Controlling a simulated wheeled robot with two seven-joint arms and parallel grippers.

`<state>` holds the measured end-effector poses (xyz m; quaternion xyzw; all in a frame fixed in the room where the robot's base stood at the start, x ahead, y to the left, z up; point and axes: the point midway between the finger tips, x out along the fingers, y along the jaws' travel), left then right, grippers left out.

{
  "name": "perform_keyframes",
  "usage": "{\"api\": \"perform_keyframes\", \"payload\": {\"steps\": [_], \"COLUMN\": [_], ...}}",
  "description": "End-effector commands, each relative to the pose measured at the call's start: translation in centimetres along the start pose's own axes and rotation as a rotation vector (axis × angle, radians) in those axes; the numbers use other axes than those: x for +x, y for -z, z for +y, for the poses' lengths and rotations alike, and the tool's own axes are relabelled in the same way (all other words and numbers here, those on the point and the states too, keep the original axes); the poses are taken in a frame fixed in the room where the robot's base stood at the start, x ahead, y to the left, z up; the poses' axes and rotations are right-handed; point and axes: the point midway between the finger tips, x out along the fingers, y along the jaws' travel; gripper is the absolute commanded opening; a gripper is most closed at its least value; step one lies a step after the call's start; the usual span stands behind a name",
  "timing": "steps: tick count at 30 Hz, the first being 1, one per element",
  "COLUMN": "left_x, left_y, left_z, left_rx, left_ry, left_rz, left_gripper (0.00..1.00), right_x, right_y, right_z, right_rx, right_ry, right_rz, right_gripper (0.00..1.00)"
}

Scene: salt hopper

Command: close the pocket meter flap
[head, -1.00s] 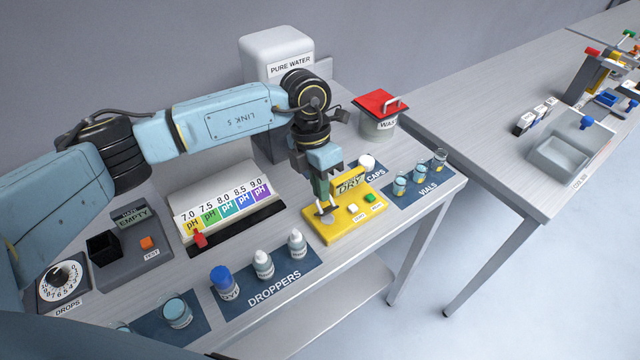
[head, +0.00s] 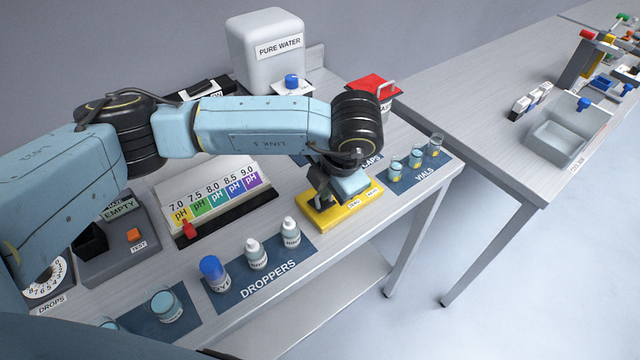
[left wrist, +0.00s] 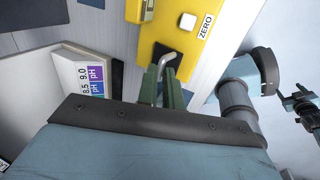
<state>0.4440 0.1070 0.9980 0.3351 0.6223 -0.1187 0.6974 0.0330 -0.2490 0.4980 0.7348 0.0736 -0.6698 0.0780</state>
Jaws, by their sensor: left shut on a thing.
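The yellow pocket meter (head: 352,208) stands on the bench, right of the pH chart. My left wrist hides its display and most of its top in the head view. In the left wrist view the meter (left wrist: 207,62) shows from above with a white button and the ZERO label. How far the flap is open I cannot tell.
Dropper bottles (head: 256,254) stand in front of the meter, to the left. Vials (head: 416,158) stand to its right. The pH chart (head: 215,195) is on the left. The red-lidded waste bin (head: 372,86) and the pure water tank (head: 268,60) are behind.

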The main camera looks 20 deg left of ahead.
Motion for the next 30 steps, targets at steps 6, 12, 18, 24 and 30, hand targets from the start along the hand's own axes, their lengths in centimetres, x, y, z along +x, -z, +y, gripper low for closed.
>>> {"api": "perform_keyframes", "payload": {"steps": [6, 12, 18, 24, 30], "left_x": [0.6, 0.7, 0.7, 0.7, 0.7], "left_y": [-0.1, -0.1, 0.0, 0.0, 0.0], "left_z": [-1.3, -1.8, -2.0, -2.0, -2.0], "left_rx": [0.004, 0.002, 0.001, 0.001, 0.002], "left_ry": [-0.147, -0.232, -0.272, -0.28, -0.278], "left_rz": [-0.004, -0.002, -0.001, 0.001, 0.001], "left_gripper": [0.0, 0.0, 0.0, 0.0, 0.0], "right_x": [2.5, 3.7, 4.2, 4.2, 4.2], "right_y": [-0.2, -0.3, -0.3, -0.4, -0.4], "right_z": [0.0, -0.1, -0.1, -0.1, -0.1], "right_rx": [0.0, 0.0, 0.0, 0.0, 0.0], "right_ry": [0.0, 0.0, 0.0, 0.0, 0.0], "right_rz": [0.0, 0.0, 0.0, 0.0, 0.0], "right_gripper": [0.66, 0.66, 0.66, 0.66, 0.66]}}
